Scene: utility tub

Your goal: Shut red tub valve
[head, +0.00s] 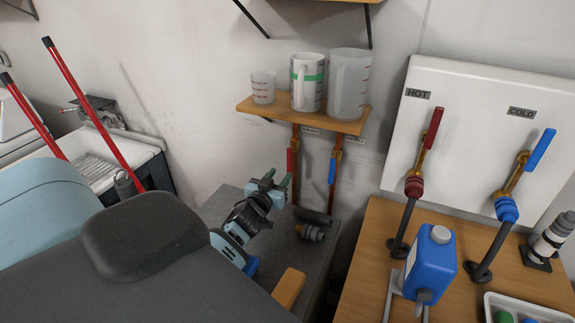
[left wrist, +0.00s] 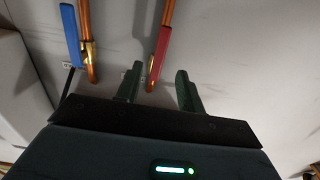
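A red-handled valve (head: 291,161) sits on a copper pipe under the wooden shelf, left of a blue-handled one (head: 332,171). Its red lever runs roughly along its pipe. My left gripper (head: 276,183) is just below and in front of the red lever. In the left wrist view the two fingers of my left gripper (left wrist: 159,88) stand apart with nothing held between them. The red lever (left wrist: 163,46) appears ahead of the gap, and the blue lever (left wrist: 71,35) to the left. I cannot tell whether a finger touches the pipe. My right gripper is not in view.
A shelf (head: 246,106) with measuring jugs hangs above the valves. At right, a white panel (head: 465,83) has another red lever (head: 433,126), marked HOT, and a blue one marked COLD. A blue bottle (head: 430,262) stands on the wooden table. Dark fittings (head: 311,232) lie below my gripper.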

